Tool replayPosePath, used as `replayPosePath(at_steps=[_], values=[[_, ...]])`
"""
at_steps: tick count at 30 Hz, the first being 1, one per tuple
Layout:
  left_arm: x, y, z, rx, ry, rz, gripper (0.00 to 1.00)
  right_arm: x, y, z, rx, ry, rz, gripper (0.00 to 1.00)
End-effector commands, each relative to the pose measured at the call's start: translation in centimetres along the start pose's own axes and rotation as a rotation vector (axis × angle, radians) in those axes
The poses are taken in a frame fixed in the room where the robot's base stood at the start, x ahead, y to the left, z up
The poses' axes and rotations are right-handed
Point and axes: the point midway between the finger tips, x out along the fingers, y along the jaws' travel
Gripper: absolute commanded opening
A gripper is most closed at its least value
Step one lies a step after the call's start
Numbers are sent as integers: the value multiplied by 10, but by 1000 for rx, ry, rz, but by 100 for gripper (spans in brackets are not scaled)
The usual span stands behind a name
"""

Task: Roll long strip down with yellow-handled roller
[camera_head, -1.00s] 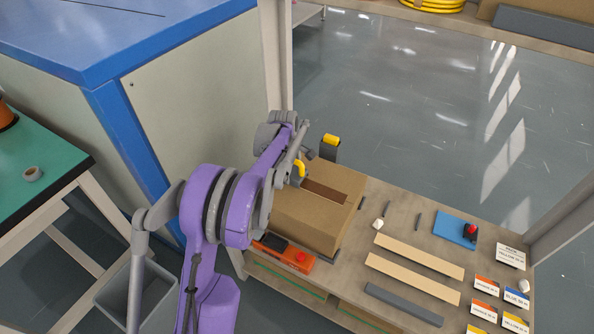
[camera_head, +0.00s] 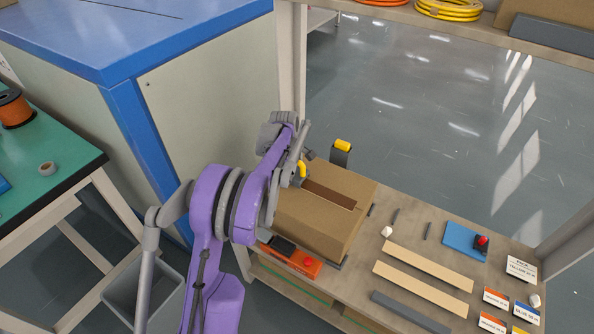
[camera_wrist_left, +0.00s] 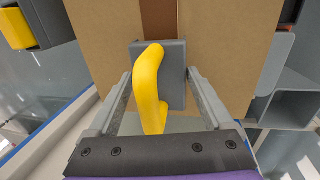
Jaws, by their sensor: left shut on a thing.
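A cardboard box (camera_head: 322,228) stands on the wooden bench with a dark brown strip (camera_head: 332,194) along its top. The strip also shows at the top of the left wrist view (camera_wrist_left: 158,18). My left gripper (camera_wrist_left: 155,95) is shut on the yellow-handled roller, whose yellow handle (camera_wrist_left: 149,88) and grey body (camera_wrist_left: 173,72) lie between the fingers. The grey body overlaps the strip's end in the wrist view; contact is hidden. My right gripper is not in view.
A grey holder with a yellow top (camera_head: 342,147) stands just behind the box. An orange device (camera_head: 300,262) sits at its front. Pale flat strips (camera_head: 430,268), a blue pad (camera_head: 462,237) and label cards lie to the right on the bench.

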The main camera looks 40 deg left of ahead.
Motion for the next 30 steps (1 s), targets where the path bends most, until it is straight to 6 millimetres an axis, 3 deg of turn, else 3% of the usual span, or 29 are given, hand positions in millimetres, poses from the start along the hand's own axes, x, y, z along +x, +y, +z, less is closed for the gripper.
replayPosePath(at_steps=[8,24,30], values=[[3,-1,0,2,-1,-3,29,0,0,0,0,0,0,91],[-2,1,-32,2,0,-2,29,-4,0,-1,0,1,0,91],[-2,1,-33,2,0,-1,29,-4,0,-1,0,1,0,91]])
